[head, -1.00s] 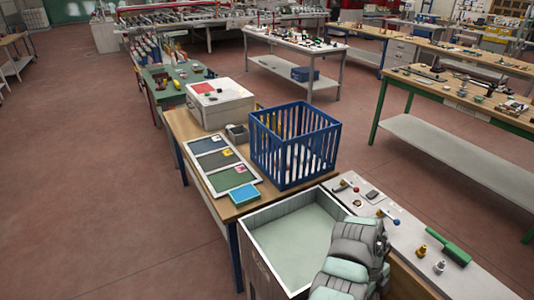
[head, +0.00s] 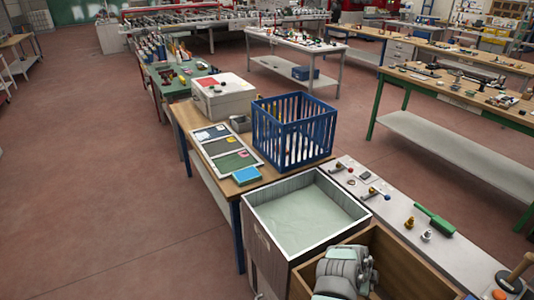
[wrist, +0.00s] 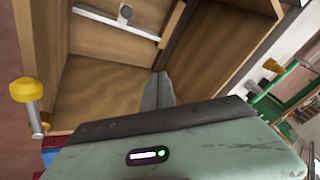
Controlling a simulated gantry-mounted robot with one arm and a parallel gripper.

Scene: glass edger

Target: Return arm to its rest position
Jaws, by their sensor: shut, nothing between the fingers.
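My arm (head: 342,272) shows at the bottom of the head view, over a wooden box (head: 398,262). The fingertips are hidden in that view. In the wrist view my gripper (wrist: 158,88) is shut, its grey fingers together with nothing between them. They point toward the inside of a wooden compartment (wrist: 215,50) with plywood walls. I cannot tell whether they touch it.
A pale-lined open bin (head: 305,212) stands just beyond the wooden box. A blue slatted crate (head: 293,130) is on the bench behind. A grey worktop (head: 400,213) with a green-handled brush (head: 435,220) runs along the right. Open red floor (head: 90,170) lies left.

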